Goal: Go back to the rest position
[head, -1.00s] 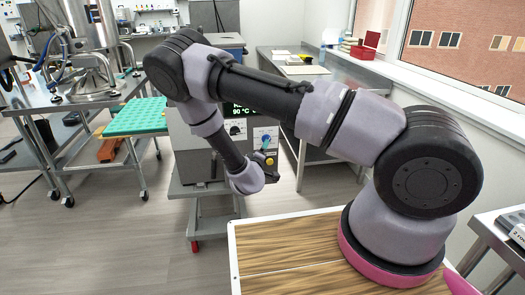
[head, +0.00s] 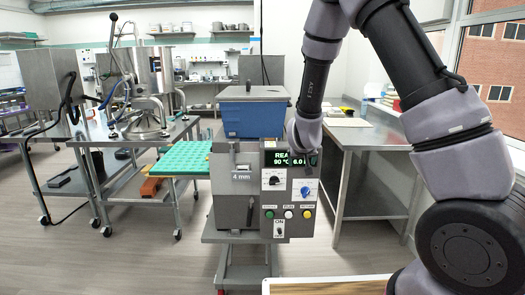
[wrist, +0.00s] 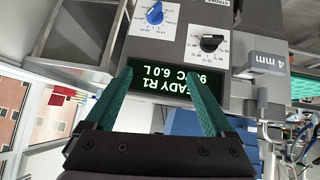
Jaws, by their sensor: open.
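My gripper (wrist: 160,72) is open in the wrist view, its two teal fingers apart with nothing between them. It points at the front panel of the gummy depositor (head: 226,192), whose display (wrist: 150,82) shows between and behind the fingers. In the head view the display reads ready, 90 °C. My arm hangs from the upper right, and its wrist end is in front of the right side of the machine. The fingers cannot be made out there. A gap between gripper and panel cannot be measured.
A blue hopper (head: 252,119) tops the depositor, which stands on a wheeled cart. A green mold tray (head: 183,158) is left of it, near a steel table with a kettle (head: 145,120). A steel table (head: 372,137) stands at right. Grey floor is open at front left.

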